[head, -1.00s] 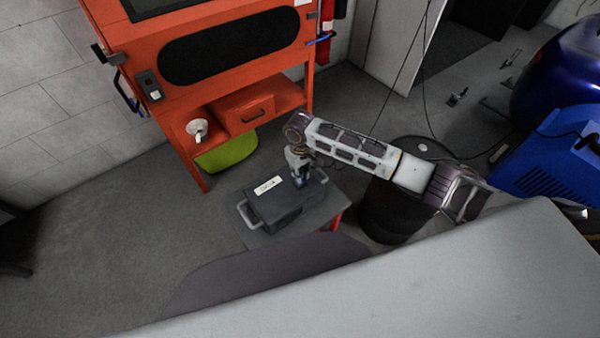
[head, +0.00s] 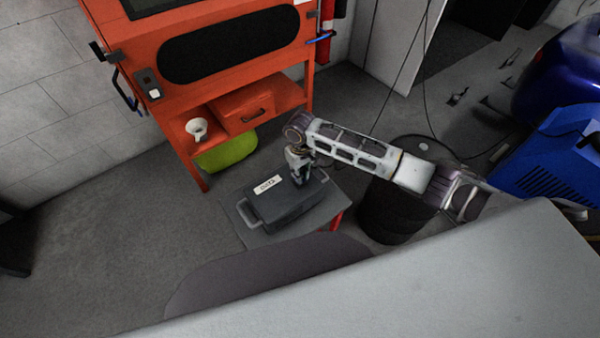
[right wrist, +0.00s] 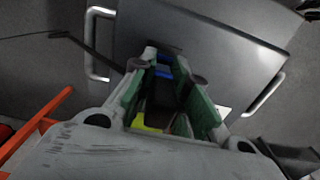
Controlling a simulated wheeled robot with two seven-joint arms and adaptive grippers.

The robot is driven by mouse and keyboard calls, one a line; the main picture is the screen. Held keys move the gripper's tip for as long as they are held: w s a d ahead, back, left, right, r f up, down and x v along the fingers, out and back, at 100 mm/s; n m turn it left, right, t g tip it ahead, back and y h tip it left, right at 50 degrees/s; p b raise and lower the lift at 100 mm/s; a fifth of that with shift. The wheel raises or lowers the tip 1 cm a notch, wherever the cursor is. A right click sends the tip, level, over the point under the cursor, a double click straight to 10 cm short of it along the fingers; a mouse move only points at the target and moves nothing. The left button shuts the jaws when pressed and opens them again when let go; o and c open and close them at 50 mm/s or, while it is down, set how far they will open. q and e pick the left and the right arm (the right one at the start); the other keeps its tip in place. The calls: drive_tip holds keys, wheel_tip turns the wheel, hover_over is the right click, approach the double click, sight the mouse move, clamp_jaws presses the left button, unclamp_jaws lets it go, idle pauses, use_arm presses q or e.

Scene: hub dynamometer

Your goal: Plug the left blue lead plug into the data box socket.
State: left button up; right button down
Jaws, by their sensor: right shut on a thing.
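The data box (head: 287,207) is a dark grey case with a pale label and metal handles, lying on a small stand. In the right wrist view its grey face (right wrist: 205,35) fills the top. My right gripper (head: 302,182) points down at the box's right part. In the right wrist view its green-padded fingers (right wrist: 173,75) are shut on the blue lead plug (right wrist: 165,72), a dark body with blue at its far end. The plug tip is at or very close to the box face, by a dark patch. The socket and any gap are hard to tell. My left gripper is not in view.
The grey stand (head: 254,238) is just larger than the box. An orange cabinet (head: 183,127) with a white cup (head: 197,128) and a green bin (head: 227,152) stands behind. A black drum (head: 388,215) is to the right, and a blue machine (head: 550,165) farther right.

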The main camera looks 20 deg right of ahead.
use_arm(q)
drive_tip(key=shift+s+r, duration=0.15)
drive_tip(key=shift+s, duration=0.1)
use_arm(e)
drive_tip(key=shift+f, duration=0.65)
